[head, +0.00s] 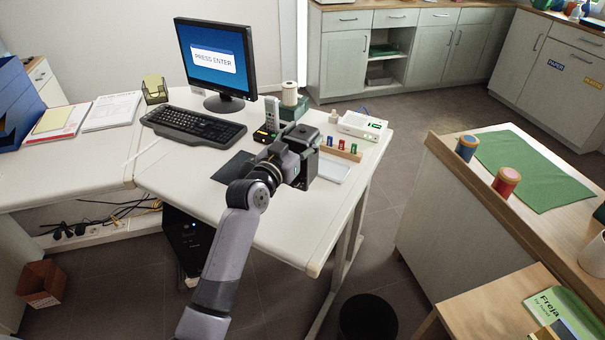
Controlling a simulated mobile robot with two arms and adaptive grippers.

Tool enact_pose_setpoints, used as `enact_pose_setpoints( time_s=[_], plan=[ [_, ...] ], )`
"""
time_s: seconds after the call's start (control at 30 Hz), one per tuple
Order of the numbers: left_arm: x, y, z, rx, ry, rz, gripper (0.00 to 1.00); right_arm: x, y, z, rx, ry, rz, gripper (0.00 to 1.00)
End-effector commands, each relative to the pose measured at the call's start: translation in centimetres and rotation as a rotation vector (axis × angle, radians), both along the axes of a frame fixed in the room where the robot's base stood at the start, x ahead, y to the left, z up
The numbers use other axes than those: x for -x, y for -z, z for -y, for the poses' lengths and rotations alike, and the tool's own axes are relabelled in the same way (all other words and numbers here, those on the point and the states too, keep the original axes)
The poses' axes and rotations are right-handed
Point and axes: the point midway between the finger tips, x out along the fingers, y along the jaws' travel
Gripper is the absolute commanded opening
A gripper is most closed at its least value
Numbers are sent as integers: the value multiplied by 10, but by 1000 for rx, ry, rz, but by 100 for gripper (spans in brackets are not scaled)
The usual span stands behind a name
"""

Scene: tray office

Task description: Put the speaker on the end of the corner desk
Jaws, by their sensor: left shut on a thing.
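The white corner desk (285,228) spans the left and middle of the head view, its free end toward the front right. My left arm reaches up over this end. My left gripper (301,160) is shut on a dark boxy thing, which looks like the speaker (312,143). The gripper hides much of it, and I cannot tell whether it touches the desk top. My right gripper is not in view.
Around the held thing are a phone (272,114), a dark mat (232,167), a white device (362,126) and a wooden rack with coloured pieces (340,151). A keyboard (193,125) and monitor (217,58) stand further left. The desk's front strip is clear.

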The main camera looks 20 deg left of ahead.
Motion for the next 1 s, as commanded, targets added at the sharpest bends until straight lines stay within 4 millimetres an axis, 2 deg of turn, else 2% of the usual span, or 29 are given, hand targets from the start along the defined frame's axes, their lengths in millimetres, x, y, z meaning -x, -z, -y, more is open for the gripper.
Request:
enact_pose_setpoints(
  time_s=[0.1, 0.2, 0.47, 0.7, 1.0],
  plan=[
    [0, 25, 0, 1, -1, 6, 0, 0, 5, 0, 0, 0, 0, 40],
    [0, 41, -1, 0, -1, 7, 0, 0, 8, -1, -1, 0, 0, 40],
    [0, 59, 0, 1, -1, 11, 0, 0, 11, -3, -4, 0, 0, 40],
    [0, 92, -1, 0, -1, 9, 0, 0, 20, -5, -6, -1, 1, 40],
    [0, 98, 0, 2, -2, 10, 0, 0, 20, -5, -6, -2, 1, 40]
  ],
)
